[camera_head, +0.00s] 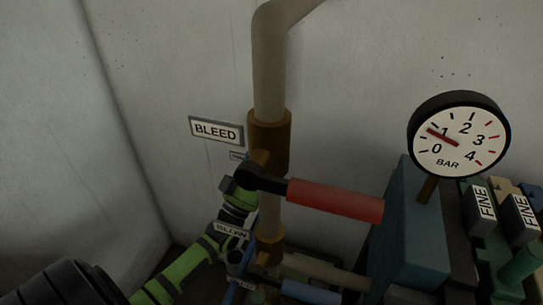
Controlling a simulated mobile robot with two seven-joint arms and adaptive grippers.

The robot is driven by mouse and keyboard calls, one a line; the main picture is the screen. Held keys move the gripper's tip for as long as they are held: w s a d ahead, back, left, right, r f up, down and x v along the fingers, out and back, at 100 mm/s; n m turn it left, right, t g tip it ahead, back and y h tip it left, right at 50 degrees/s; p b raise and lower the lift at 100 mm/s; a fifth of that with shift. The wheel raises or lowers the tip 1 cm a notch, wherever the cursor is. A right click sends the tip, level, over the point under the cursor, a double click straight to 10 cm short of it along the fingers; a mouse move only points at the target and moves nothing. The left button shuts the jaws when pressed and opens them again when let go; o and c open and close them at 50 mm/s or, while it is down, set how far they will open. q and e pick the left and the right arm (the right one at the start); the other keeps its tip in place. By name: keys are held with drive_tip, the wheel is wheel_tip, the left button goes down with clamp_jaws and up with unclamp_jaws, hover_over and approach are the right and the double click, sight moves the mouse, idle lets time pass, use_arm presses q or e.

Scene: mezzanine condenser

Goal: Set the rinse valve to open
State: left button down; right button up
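No label reading RINSE is legible in this view. A valve with a red lever (335,200) sits on the vertical pipe, beside a plate reading BLEED (216,131). Its lever points right, across the pipe. A lower valve has a blue lever (311,293), cut by the bottom edge; a tilted plate, apparently reading BLOWDN (232,231), is near it. My green and black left arm comes in from the lower left. Its gripper (241,190) appears close to the red lever's black hub; contact and finger opening are unclear. My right gripper is out of view.
The thick beige pipe (270,70) rises and bends right. A round pressure gauge (459,136) reads a little under 1 bar above a blue-grey block (410,225). Blocks with FINE labels (487,203) crowd the right. Bare wall stands left and behind.

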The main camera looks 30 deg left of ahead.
use_arm(q)
drive_tip(key=shift+a+n+y, duration=0.1)
drive_tip(key=shift+n+y, duration=0.2)
drive_tip(key=shift+n, duration=0.1)
drive_tip(key=c, duration=0.8)
unclamp_jaws()
drive_tip(key=v, duration=1.2)
drive_tip(key=shift+f, duration=0.15)
drive_tip(key=shift+w, duration=0.1)
